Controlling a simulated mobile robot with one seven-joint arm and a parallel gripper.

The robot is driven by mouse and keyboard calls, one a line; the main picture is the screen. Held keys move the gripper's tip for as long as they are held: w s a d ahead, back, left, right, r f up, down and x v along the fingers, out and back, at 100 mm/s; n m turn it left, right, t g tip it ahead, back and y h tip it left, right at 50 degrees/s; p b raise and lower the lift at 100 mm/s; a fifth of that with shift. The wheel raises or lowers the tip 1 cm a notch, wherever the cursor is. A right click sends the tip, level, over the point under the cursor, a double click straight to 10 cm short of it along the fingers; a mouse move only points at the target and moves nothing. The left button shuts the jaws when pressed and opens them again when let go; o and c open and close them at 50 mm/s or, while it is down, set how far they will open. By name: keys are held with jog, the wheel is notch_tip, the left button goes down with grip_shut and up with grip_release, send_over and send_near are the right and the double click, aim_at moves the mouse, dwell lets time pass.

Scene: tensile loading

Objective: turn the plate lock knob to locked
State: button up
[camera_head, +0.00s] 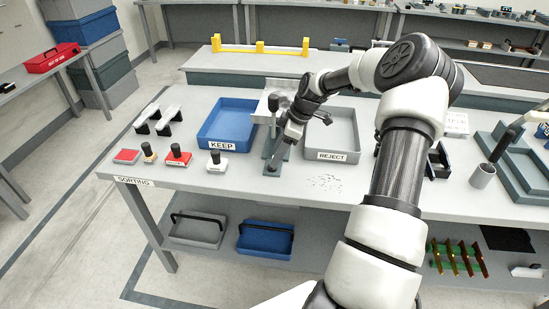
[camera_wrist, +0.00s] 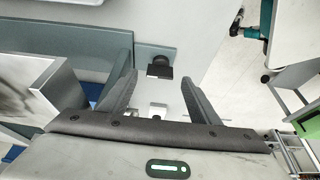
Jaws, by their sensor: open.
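The plate lock knob appears to be the small black knob (camera_wrist: 160,67) at the end of a grey-green plate (camera_wrist: 146,50) in the wrist view. In the head view the plate (camera_head: 270,150) lies between the blue and grey trays, its knob small near the front end. My gripper (camera_head: 284,137) is over this plate, pointing down. In the wrist view my gripper (camera_wrist: 160,79) has its two fingers apart with nothing between them, and the knob shows just beyond the fingertips. I cannot tell the knob's turned position.
The blue KEEP tray (camera_head: 228,122) stands left of my gripper and the grey REJECT tray (camera_head: 332,135) right. Stamp-like black-handled pieces (camera_head: 178,155) stand along the front left. A white block (camera_head: 275,108) is behind my gripper. Bare table (camera_head: 255,180) lies in front.

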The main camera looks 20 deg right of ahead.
jog(key=shift+x, duration=1.55)
jog(key=shift+c, duration=0.2)
jog(key=c, duration=1)
